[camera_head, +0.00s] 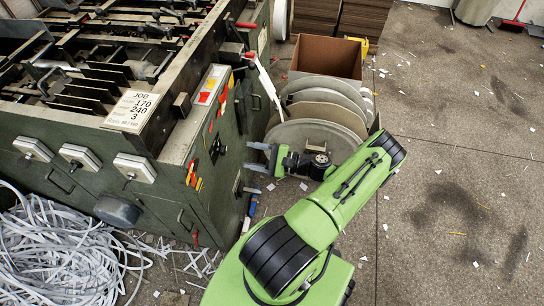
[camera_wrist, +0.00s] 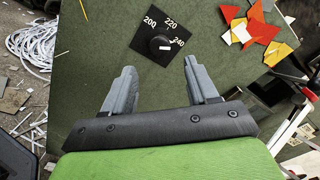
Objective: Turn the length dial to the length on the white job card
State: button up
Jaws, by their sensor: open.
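The white job card (camera_head: 132,110) lies on top of the green machine and reads JOB, 170, 240 and 3; the small labels beside the numbers are hard to read. In the wrist view the length dial is a black knob (camera_wrist: 160,44) on a dark square plate marked 200, 220 and 240. A short white mark shows on the knob's right side, near the 240; its exact setting is hard to tell. My gripper (camera_head: 259,157) faces the machine's side. In the wrist view its two grey fingers (camera_wrist: 160,69) are apart and empty, just below the dial plate.
Red, yellow and white stickers (camera_wrist: 258,30) are on the panel beside the dial. Round grey discs (camera_head: 322,100) and an open cardboard box (camera_head: 328,57) stand behind my gripper. White paper strips (camera_head: 55,255) heap at the left. The floor at the right is mostly clear.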

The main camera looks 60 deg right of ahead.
jog(key=v, duration=0.8)
jog(key=shift+s, duration=0.35)
jog(key=shift+w+r, duration=0.1)
jog(key=w+a+r+n+g+p, duration=0.2)
jog(key=w+a+r+n+g, duration=0.25)
jog(key=r, duration=0.25)
jog(key=w+a+r+n+g+h+p, duration=0.1)
jog(key=w+a+r+n+g+p, duration=0.15)
jog(key=a+r+n+g, duration=0.45)
jog(key=w+a+r+n+g+p, duration=0.1)
jog(key=w+a+r+n+g, duration=0.25)
jog(key=r, duration=0.45)
jog(key=s+a+r+n+t+h+p, duration=0.1)
jog(key=s+a+r+n, duration=0.3)
jog(key=r, duration=0.4)
jog(key=s+a+r+n+t+h+p, duration=0.2)
jog(key=s+a+r+n+h+p, duration=0.1)
jog(key=s+a+r, duration=0.3)
jog(key=a+r+n+h, duration=0.1)
jog(key=a+r, duration=0.1)
jog(key=a, duration=0.1)
jog(key=shift+s+a+t, duration=0.25)
jog(key=shift+s+t, duration=0.05)
jog(key=shift+r, duration=0.2)
